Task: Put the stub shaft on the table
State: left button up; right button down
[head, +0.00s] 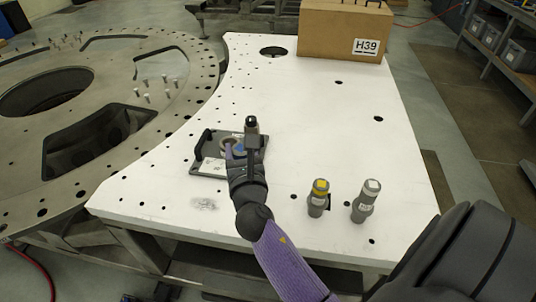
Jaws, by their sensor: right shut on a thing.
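My right gripper (249,146) reaches in from the lower right over the white table (300,110), at the right part of a dark tray (206,166). It is shut on a small dark upright piece (251,125), which looks like the stub shaft. The fingers and wrist hide much of it, and I cannot tell whether it touches the tray. The tray has black handles, a round ring, a blue spot and a white label. My left gripper is not in view.
A grey cylinder with a yellow top (317,200) and one with a pale top (365,203) stand near the table's front. A cardboard box (343,32) marked H39 is at the back. A large holed metal ring (120,60) lies left. The table's right middle is clear.

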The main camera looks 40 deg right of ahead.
jog(key=f+b, duration=0.1)
jog(key=f, duration=0.1)
jog(key=f+b, duration=0.2)
jog(key=f, duration=0.1)
jog(key=w+f+b, duration=0.1)
jog(key=f+b, duration=0.1)
jog(key=shift+d+f, duration=0.1)
jog(key=shift+f, duration=0.05)
notch_tip(320, 180, down, 3)
jog(key=b, duration=0.3)
jog(key=shift+s+f, duration=0.15)
jog(key=shift+f, duration=0.05)
jog(key=shift+r+p, duration=0.25)
jog(key=shift+p, duration=0.05)
jog(key=shift+f, duration=0.1)
jog(key=c, duration=0.5)
grip_release()
jog(key=shift+f, duration=0.1)
jog(key=shift+c, duration=0.2)
jog(key=o, duration=0.4)
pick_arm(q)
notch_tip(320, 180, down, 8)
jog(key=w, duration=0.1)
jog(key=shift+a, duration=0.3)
